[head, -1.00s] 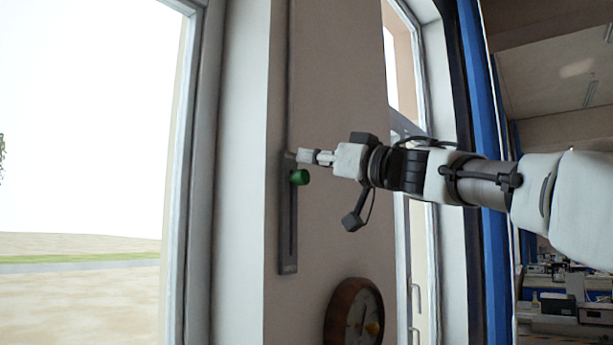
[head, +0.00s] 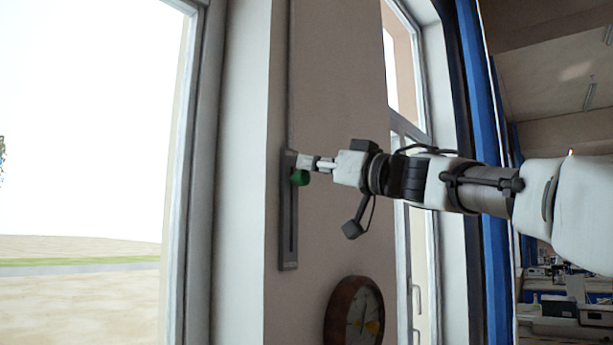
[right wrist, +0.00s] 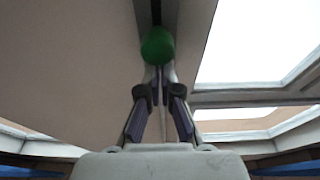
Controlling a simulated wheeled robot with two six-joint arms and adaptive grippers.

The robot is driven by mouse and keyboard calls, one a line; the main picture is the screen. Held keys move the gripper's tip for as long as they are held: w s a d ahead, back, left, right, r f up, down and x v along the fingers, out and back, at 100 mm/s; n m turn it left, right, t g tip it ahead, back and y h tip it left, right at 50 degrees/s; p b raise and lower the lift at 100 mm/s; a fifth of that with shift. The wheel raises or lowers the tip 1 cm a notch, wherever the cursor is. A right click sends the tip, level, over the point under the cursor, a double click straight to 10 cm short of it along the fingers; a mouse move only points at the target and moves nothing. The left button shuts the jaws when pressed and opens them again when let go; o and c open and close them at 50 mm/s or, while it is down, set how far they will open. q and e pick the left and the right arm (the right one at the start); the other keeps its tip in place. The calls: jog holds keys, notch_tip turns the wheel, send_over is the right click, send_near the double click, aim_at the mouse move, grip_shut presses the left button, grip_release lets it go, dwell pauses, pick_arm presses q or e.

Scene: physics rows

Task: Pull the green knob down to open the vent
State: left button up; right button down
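The green knob (head: 300,178) is near the top of a dark upright slotted plate (head: 289,230) on the wall. My right gripper (head: 316,163) reaches in from the right, its fingertips just above the knob. In the right wrist view the knob (right wrist: 157,45) is straight ahead of the fingertips (right wrist: 158,74). The fingers converge and their tips look together, with nothing seen held between them. I cannot tell whether the tips touch the knob. The vent itself cannot be made out. My left gripper is not in view.
A thin rod (head: 291,70) runs up the wall above the plate. A round wooden clock (head: 354,312) hangs below and right of the plate. A large window (head: 90,150) is at left, another window (head: 405,75) behind my arm. The wall below the knob is clear.

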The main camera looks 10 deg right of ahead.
jog(key=shift+f+b, duration=3.6)
jog(key=shift+f, duration=1.95)
jog(key=shift+r+p, duration=1.05)
jog(key=shift+p, duration=0.3)
jog(key=shift+f, duration=0.1)
jog(key=shift+d+b, duration=0.15)
jog(key=shift+b, duration=0.25)
jog(key=r+b+v, duration=0.2)
jog(key=b+v, duration=0.8)
jog(key=b, duration=0.1)
jog(key=shift+s+d+r+b, duration=0.35)
jog(key=shift+s+d, duration=0.1)
jog(key=shift+s, duration=0.1)
